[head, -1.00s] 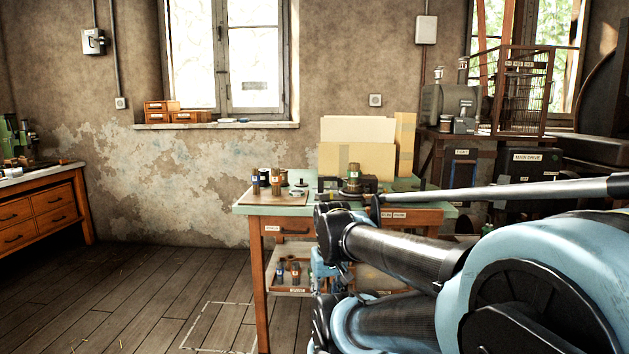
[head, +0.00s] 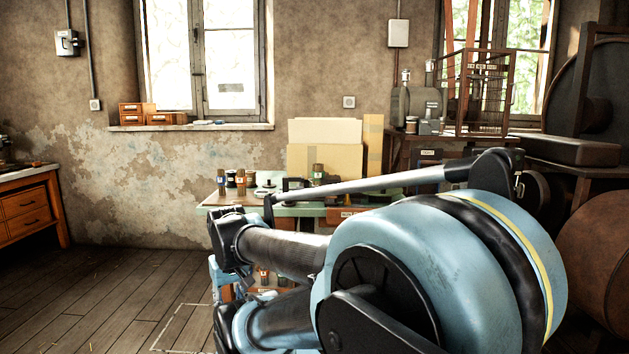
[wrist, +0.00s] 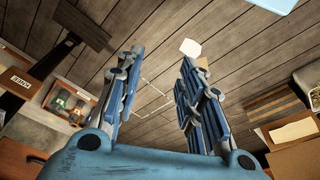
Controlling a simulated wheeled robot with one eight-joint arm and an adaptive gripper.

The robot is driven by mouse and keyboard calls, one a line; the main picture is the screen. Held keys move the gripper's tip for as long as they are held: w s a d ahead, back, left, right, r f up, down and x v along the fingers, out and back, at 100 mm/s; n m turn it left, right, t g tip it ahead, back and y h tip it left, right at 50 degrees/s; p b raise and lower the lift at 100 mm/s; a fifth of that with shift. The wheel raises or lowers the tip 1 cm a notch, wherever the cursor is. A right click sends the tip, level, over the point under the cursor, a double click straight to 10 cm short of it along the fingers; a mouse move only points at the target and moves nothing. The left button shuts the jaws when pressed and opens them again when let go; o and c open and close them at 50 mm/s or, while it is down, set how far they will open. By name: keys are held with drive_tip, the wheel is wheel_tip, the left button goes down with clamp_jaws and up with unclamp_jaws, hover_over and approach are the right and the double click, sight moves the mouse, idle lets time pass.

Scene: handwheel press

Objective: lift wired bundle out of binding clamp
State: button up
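In the head view, a dark upright bundle (head: 318,171) stands at the back of the green-topped workbench (head: 290,211), in front of tan boards. A black frame (head: 293,184) beside it looks like part of the clamp. My arm hides much of this spot, so I cannot tell how the bundle sits in it. Other bundles (head: 222,180) stand on the bench's left part. My gripper (wrist: 160,57) is open and empty in the wrist view, fingers spread over the plank floor, away from the bundle.
In the wrist view, a shelf tray with small bundles (wrist: 68,105) lies left and a cardboard box (wrist: 295,130) right. A white outline (head: 180,325) marks the floor. Open floor lies left of the bench; machinery (head: 600,230) stands at the right.

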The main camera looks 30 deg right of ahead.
drive_tip(key=o, duration=0.7)
drive_tip(key=shift+d+r+n, duration=0.3)
drive_tip(key=shift+d+r, duration=0.2)
drive_tip(key=shift+r, duration=0.1)
drive_tip(key=n+t+h, duration=0.5)
drive_tip(key=n+h, duration=1.1)
drive_tip(key=n, duration=0.6)
approach(315, 168)
drive_tip(key=x, duration=1.2)
drive_tip(key=shift+w+d, duration=0.2)
